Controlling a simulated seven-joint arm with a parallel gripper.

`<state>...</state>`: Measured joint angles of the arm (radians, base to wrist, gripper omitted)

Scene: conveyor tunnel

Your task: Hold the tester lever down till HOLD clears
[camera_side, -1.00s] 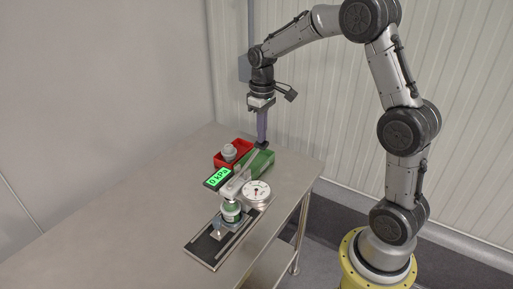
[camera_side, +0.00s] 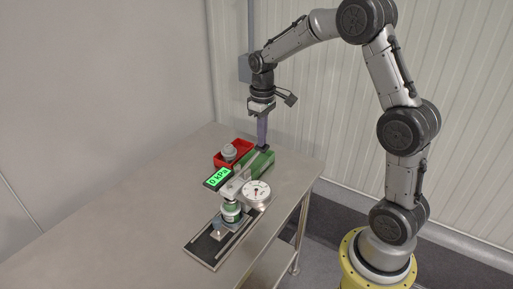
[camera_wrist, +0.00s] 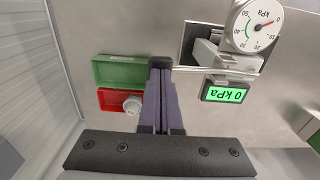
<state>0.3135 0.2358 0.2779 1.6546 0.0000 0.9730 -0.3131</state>
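The tester (camera_side: 232,190) stands on a dark base plate on the table, with a small green-and-white container (camera_side: 231,212) under its head. Its display (camera_side: 217,178) glows green and reads 0 kPa; it also shows upside down in the wrist view (camera_wrist: 230,92). No HOLD text is visible. The round dial gauge (camera_side: 257,194) shows in both views. The thin lever (camera_wrist: 190,69) runs to a dark grip at my fingertips. My gripper (camera_side: 263,146) points down, its fingers together, with the tips at the lever's grip. Whether they press on it is unclear.
A green bin (camera_wrist: 119,72) and a red bin (camera_side: 222,160) stand beside the lever's end. A grey-white capped item (camera_side: 229,151) is in the red bin. The table's left part (camera_side: 110,220) is clear. A ribbed wall (camera_side: 300,80) stands behind.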

